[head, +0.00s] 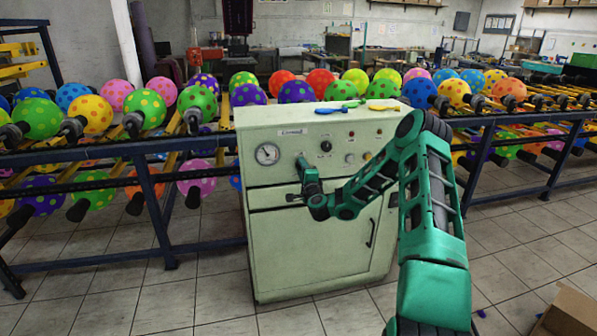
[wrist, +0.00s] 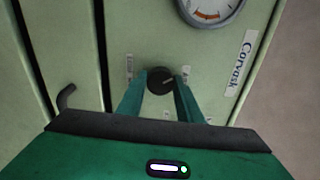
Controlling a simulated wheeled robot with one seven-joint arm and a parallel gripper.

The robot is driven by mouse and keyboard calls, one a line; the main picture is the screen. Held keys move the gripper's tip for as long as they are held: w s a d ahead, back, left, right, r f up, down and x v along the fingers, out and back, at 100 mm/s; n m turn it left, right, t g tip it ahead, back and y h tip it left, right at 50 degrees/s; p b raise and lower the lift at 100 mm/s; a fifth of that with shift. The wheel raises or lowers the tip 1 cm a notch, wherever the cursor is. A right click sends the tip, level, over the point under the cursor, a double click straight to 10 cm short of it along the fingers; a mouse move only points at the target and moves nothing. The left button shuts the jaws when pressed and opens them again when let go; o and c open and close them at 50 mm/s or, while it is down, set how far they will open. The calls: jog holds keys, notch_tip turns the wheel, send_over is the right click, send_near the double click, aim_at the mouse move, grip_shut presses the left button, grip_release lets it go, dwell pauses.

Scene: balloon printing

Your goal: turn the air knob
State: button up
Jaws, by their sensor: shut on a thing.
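A round black knob (wrist: 160,80) sits on the pale green front of the machine (head: 325,240). A light pointer line shows on its face in the wrist view, and a small label beside it is too blurred to read. My gripper (wrist: 160,85) has one finger on each side of this knob and is shut on it. In the head view my gripper (head: 303,166) is at the front panel, right of the gauge (head: 267,154), and hides the gripped knob. Another black knob (head: 326,146) shows higher on the panel to the right.
Several flat balloons, one green (head: 330,110), lie on the machine's top. Racks with dotted balloons (head: 96,113) stand behind and on both sides. A dark door handle (head: 370,233) juts from the machine's front. A cardboard box (head: 570,312) is at the lower right on the tiled floor.

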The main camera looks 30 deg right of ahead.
dwell(0.4)
jog(key=o, duration=1)
jog(key=shift+o, duration=0.2)
